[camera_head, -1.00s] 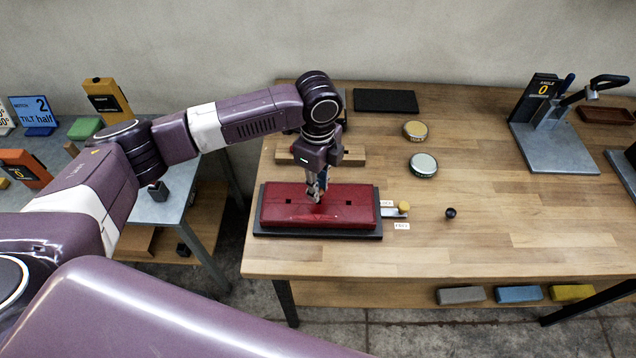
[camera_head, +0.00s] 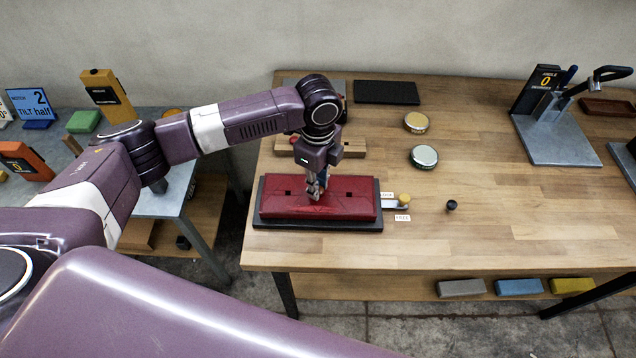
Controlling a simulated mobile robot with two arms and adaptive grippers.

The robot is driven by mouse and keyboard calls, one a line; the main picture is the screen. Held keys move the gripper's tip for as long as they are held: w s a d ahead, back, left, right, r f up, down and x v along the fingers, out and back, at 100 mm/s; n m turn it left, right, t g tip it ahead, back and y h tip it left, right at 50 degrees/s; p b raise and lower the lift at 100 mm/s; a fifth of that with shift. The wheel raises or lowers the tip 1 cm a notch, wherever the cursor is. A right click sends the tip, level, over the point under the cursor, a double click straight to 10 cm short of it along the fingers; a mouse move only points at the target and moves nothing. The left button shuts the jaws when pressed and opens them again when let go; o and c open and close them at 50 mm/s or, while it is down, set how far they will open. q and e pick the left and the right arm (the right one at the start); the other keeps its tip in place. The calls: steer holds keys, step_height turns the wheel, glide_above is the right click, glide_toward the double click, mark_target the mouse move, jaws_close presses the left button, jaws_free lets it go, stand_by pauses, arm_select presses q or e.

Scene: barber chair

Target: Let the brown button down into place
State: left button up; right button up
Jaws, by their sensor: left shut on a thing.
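A red cushion pad (camera_head: 350,200) lies flat on a black base (camera_head: 256,222) at the front left of the wooden bench. Its top has a small dark hole on either side of the middle. My left gripper (camera_head: 316,195) points straight down at the middle of the pad, its fingertips at the red surface. Creases run out from that spot. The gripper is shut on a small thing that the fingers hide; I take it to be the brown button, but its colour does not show. My right gripper is not in view.
A small slider with a yellow knob (camera_head: 404,199) and labels sits right of the pad. A black knob (camera_head: 451,205) stands farther right. Two round tins (camera_head: 424,156) and a wooden block (camera_head: 354,147) are behind. The bench's right front is clear.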

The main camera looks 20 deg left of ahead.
arm_select(q)
steer(key=o, duration=0.9)
steer(key=shift+r, duration=0.35)
step_height(320, 180, up, 11)
steer(key=shift+r, duration=0.15)
